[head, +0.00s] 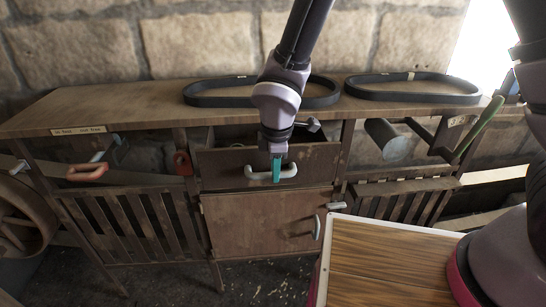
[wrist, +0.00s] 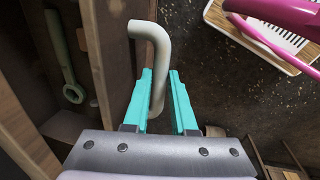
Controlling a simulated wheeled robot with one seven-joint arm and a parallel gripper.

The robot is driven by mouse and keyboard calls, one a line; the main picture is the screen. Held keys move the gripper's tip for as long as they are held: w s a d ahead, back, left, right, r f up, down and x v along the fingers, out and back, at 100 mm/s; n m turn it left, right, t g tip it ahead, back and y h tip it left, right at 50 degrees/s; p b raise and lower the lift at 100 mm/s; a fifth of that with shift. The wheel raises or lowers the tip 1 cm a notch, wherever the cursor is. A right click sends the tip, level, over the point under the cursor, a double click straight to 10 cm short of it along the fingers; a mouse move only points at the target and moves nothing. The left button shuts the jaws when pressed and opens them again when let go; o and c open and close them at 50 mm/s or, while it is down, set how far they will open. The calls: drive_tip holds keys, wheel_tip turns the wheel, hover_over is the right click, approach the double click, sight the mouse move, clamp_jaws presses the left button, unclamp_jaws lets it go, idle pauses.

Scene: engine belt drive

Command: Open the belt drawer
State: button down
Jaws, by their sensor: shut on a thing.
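The belt drawer (head: 225,168) is a brown wooden drawer in the upper middle of the bench. It stands partly open, and its dark inside shows behind the front board. Its pale grey curved handle (head: 259,176) is on that front board. My gripper (head: 277,168), with teal fingers, reaches down from above and is shut on the handle. In the wrist view the handle (wrist: 158,45) passes between the two teal fingers (wrist: 161,85), beside the drawer front (wrist: 112,50). The fingers hide part of the handle.
A greenish wrench-like tool (wrist: 65,60) lies left of the drawer front in the wrist view. Two black belts (head: 415,97) lie on the bench top (head: 130,108). A cabinet door (head: 260,225) is below the drawer. A wood-topped surface (head: 385,265) stands at front right.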

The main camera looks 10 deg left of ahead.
drive_tip(key=shift+s+d, duration=0.3)
drive_tip(key=shift+s, duration=0.5)
drive_tip(key=shift+s+d, duration=0.25)
drive_tip(key=shift+s, duration=0.55)
drive_tip(key=shift+s+d, duration=0.3)
drive_tip(key=shift+s, duration=0.5)
drive_tip(key=c, duration=0.7)
unclamp_jaws()
drive_tip(key=shift+c, duration=0.2)
drive_tip(key=shift+r, duration=0.15)
wheel_tip(320, 180, up, 10)
drive_tip(key=s, duration=0.2)
drive_tip(key=shift+d+r, duration=0.15)
drive_tip(key=shift+d, duration=0.2)
